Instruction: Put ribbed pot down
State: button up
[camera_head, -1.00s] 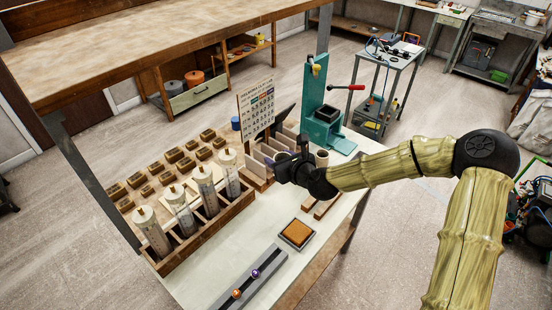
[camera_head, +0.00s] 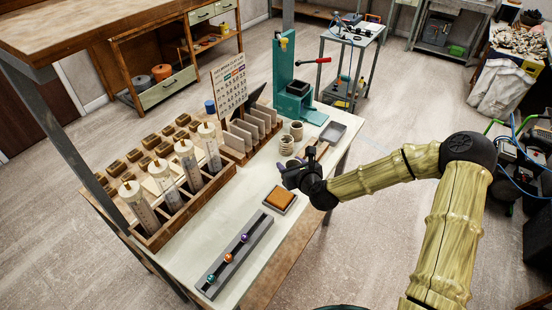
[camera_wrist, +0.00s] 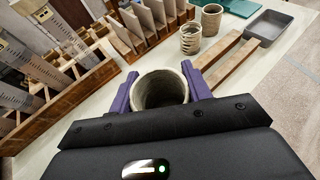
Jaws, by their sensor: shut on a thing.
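My gripper (camera_wrist: 158,92) is shut on the ribbed pot (camera_wrist: 160,82), a grey-beige open-topped pot held between purple fingers in the wrist view. I look down into its round mouth; its lower wall and base are hidden, so I cannot tell whether it touches the tabletop. In the head view my gripper (camera_head: 290,172) is over the bench, between the orange block and two other pots, and largely hides the held pot. The banded pot (camera_wrist: 190,40) and a plainer pot (camera_wrist: 211,19) stand upright beyond it, apart from the gripper.
Wooden strips (camera_wrist: 228,62) lie right of the pot, leading to a grey tray (camera_wrist: 268,26). A slab rack (camera_head: 250,133) and a rack of cylinders (camera_head: 185,205) stand left. An orange block (camera_head: 280,198) and a marble rail (camera_head: 236,255) are nearer. Pale bench top (camera_head: 243,200) is clear between.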

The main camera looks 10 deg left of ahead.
jog(key=s+d+f+m+t+h+b, duration=0.1)
jog(key=s+d+f+m+h+b, duration=0.1)
jog(key=d+f, duration=0.7)
jog(key=s+d+f+m+t+h+b, duration=0.1)
jog(key=s+d+f+m+h+b, duration=0.2)
jog(key=d+f, duration=0.6)
jog(key=d+m+h+b, duration=0.1)
jog(key=d+h, duration=0.1)
jog(key=d, duration=0.3)
jog(key=shift+s+f+m, duration=0.15)
jog(key=shift+s+m, duration=0.1)
jog(key=shift+m, duration=0.15)
